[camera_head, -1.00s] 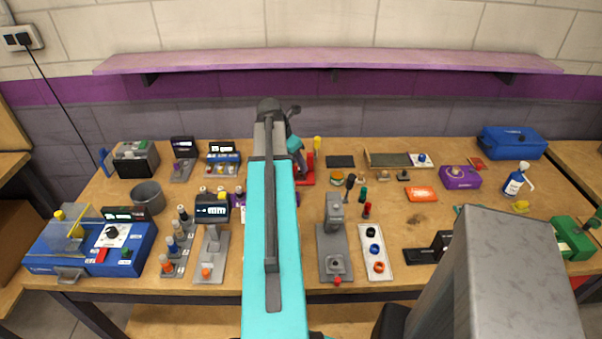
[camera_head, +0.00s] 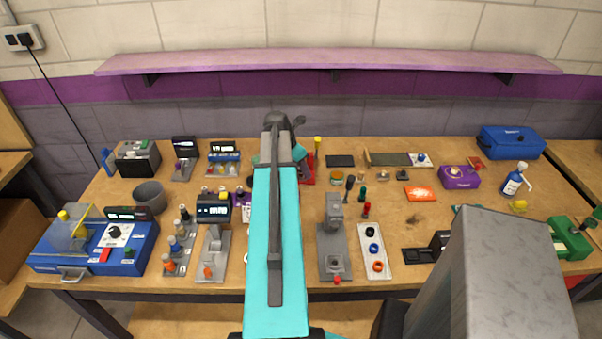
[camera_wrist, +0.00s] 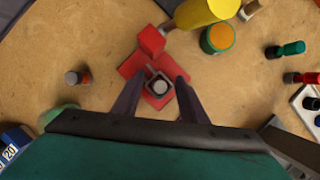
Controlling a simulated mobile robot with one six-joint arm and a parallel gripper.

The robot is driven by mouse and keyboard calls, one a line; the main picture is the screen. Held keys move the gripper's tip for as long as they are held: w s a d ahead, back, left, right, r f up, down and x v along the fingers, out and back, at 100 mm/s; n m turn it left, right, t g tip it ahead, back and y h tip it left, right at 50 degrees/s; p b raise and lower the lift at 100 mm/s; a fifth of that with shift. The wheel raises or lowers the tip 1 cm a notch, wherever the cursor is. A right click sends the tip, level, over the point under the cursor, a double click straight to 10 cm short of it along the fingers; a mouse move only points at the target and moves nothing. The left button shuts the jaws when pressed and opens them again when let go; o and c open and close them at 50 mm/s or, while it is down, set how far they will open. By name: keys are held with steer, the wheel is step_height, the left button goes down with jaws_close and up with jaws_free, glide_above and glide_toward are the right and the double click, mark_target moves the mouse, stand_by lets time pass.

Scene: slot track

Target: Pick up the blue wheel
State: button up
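A small blue ring-shaped wheel (camera_head: 374,248) lies in the middle of a white tray (camera_head: 381,271), between a black ring (camera_head: 370,232) and an orange ring (camera_head: 378,266), in the head view. My gripper (camera_wrist: 158,80) is open in the wrist view, with its two dark fingers apart and nothing held between them. Below the fingers is a red stand (camera_wrist: 133,66) with a grey and black top; I cannot tell the height gap. In the head view my arm hides most of the gripper, which is at the back, left of the tray. The blue wheel is not clearly visible in the wrist view.
A grey fixture (camera_head: 335,263) stands just left of the tray. Red and green pegs (camera_head: 366,210) stand behind it. A black block (camera_head: 439,240) is to the right. Bare tabletop shows around the orange box (camera_head: 420,194).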

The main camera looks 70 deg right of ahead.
jaws_close()
steer(key=shift+r, duration=0.2)
stand_by(0.3)
steer(key=shift+r+b, duration=0.7)
steer(key=shift+r, duration=0.75)
steer(key=s+a, duration=0.1)
steer(key=a, duration=0.2)
steer(key=s+a+b, duration=0.1)
steer(key=a, duration=0.2)
steer(key=s+a+r+b, duration=0.1)
steer(key=s+a, duration=0.1)
steer(key=a, duration=0.2)
steer(key=shift+s+a+b, duration=0.25)
steer(key=shift+a+b, duration=0.25)
steer(key=shift+a, duration=0.05)
steer(key=shift+s+a+b, duration=0.2)
steer(key=shift+a+b, duration=0.25)
steer(key=shift+a, duration=0.1)
steer(key=shift+r+b, duration=0.1)
steer(key=shift+b, duration=0.8)
steer(key=b, duration=0.3)
steer(key=a+b, duration=0.1)
steer(key=b, duration=0.2)
steer(key=shift+s+a, duration=0.1)
steer(key=shift+s, duration=0.2)
